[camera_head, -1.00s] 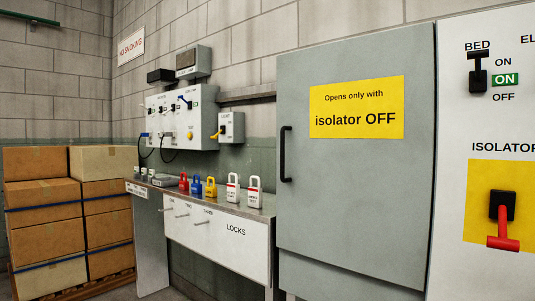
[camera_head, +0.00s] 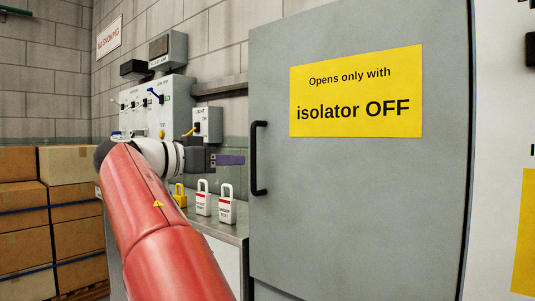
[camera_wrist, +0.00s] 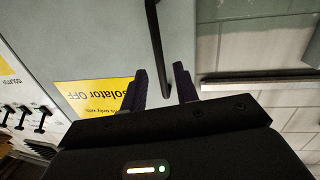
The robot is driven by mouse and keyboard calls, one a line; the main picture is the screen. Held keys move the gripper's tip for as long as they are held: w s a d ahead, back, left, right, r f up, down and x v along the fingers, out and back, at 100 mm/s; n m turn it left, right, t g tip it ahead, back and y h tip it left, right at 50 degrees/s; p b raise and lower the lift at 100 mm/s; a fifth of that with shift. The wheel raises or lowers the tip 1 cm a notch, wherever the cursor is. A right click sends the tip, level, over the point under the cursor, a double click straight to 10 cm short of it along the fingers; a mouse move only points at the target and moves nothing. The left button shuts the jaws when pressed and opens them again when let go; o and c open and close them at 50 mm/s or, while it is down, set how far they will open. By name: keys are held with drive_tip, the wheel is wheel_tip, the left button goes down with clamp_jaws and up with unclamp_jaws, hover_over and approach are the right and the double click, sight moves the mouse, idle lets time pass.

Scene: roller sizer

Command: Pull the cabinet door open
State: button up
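The grey cabinet door (camera_head: 355,190) stands shut and carries a yellow label (camera_head: 356,92) reading "Opens only with isolator OFF". Its black vertical bar handle (camera_head: 256,158) is on the door's left side. My gripper (camera_head: 241,160) is just left of the handle in the head view, with purple fingers pointing at it. There the handle (camera_wrist: 154,40) runs down toward the gap between the fingers, beyond the tips. The handle appears clear of both fingers.
A bench with white padlocks (camera_head: 226,205) and a yellow padlock (camera_head: 180,194) stands left of the cabinet, partly behind my arm. A switch box (camera_head: 207,123) and a larger panel hang on the wall. Stacked cartons (camera_head: 22,210) stand at far left.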

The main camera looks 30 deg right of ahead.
drive_tip(key=r, duration=0.1)
drive_tip(key=m+p, duration=0.1)
hover_over(254, 187)
drive_tip(key=shift+w+d+r+h, duration=0.2)
drive_tip(key=shift+w+h, duration=0.1)
drive_tip(key=shift+w, duration=0.05)
clamp_jaws()
